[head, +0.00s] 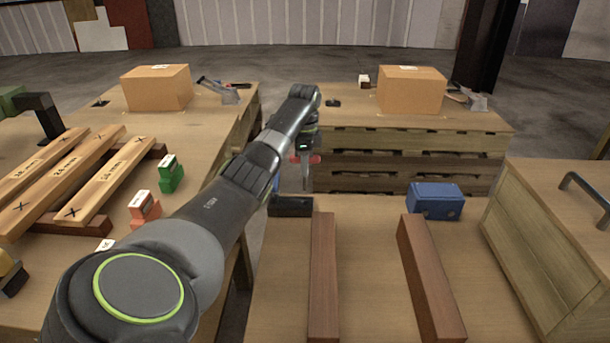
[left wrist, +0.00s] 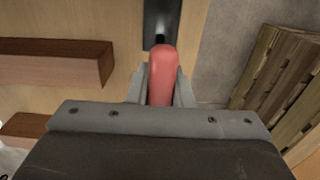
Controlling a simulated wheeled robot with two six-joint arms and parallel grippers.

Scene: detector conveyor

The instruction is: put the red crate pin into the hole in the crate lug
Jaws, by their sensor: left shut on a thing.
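My left gripper (head: 305,172) hangs over the near edge of the gap between the tables, fingers pointing down. It is shut on the red crate pin, whose red grip (head: 315,159) shows on either side of the fingers. In the left wrist view the red pin (left wrist: 162,75) lies between the two grey fingers. The black crate lug (head: 290,207) sits at the table's back left corner, just below and nearer than the gripper. It also shows as a dark plate in the left wrist view (left wrist: 172,14), beyond the pin. The lug's hole is not clearly visible. My right gripper is out of view.
Two brown wooden bars (head: 323,285) lie on the near table, with a blue block (head: 435,201) behind them. A wooden crate with a handle (head: 550,250) stands at right. A pallet stack (head: 400,160) stands behind the gripper. Planks and coloured blocks occupy the left table.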

